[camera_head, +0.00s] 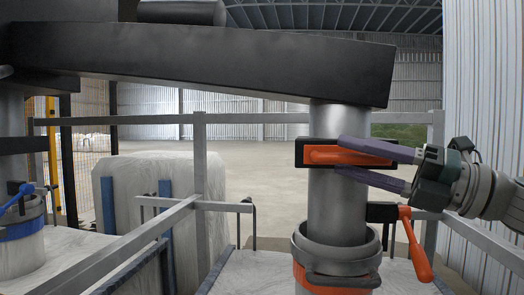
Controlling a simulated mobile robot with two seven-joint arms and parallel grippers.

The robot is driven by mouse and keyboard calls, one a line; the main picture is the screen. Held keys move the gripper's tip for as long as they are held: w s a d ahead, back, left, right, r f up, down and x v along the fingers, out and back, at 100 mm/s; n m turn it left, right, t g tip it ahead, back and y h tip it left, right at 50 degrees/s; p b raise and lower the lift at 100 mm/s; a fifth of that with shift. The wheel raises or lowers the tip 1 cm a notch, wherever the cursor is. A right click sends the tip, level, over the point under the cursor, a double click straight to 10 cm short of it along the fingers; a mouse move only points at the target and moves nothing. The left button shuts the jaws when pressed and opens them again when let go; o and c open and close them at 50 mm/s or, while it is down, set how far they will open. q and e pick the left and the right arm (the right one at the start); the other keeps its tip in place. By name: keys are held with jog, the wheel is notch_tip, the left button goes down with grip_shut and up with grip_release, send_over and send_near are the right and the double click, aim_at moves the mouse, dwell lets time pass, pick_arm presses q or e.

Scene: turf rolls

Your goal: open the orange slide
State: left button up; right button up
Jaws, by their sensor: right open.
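The orange slide (325,155) is a flat horizontal orange piece in a black frame, set across a grey vertical pipe (335,205). My right gripper (340,154) comes in from the right with two purple fingers. It is open, with one finger at the upper edge of the slide and the other just below it. The fingers hide the slide's right end in part. I cannot tell whether they touch it. My left gripper is not in view.
An orange lever (416,248) hangs from a black block right of the pipe. A grey collar with an orange band (330,282) surrounds the pipe below. A dark beam (210,58) crosses overhead. Grey railings (200,150) stand left. A blue-handled valve (22,195) is far left.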

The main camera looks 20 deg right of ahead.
jog(key=shift+w+a, duration=0.25)
jog(key=shift+w, duration=0.05)
grip_shut()
dwell(0.3)
dwell(1.0)
